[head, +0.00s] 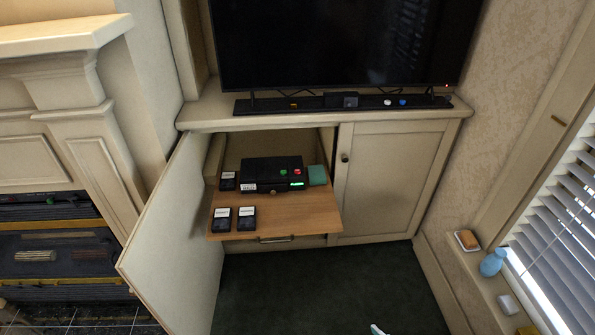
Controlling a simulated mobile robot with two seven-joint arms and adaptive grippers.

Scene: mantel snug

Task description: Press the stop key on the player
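The player (262,177) is a black box on a pull-out wooden shelf (275,222) in the open cabinet below the television. On its right side are a green key (283,171) and, to the right of that, a red key (297,170). A small green-lit display (297,185) shows on its front. Any lettering on the keys is too small to read. I cannot make out either of my grippers in the head view.
Black cassettes with white labels (246,217) lie on the shelf, along with a green block (317,175). The left cabinet door (180,235) stands open; the right door (388,180) is shut. Green carpet (300,285) in front looks mostly clear. A pale object (377,329) is cut off at the bottom edge.

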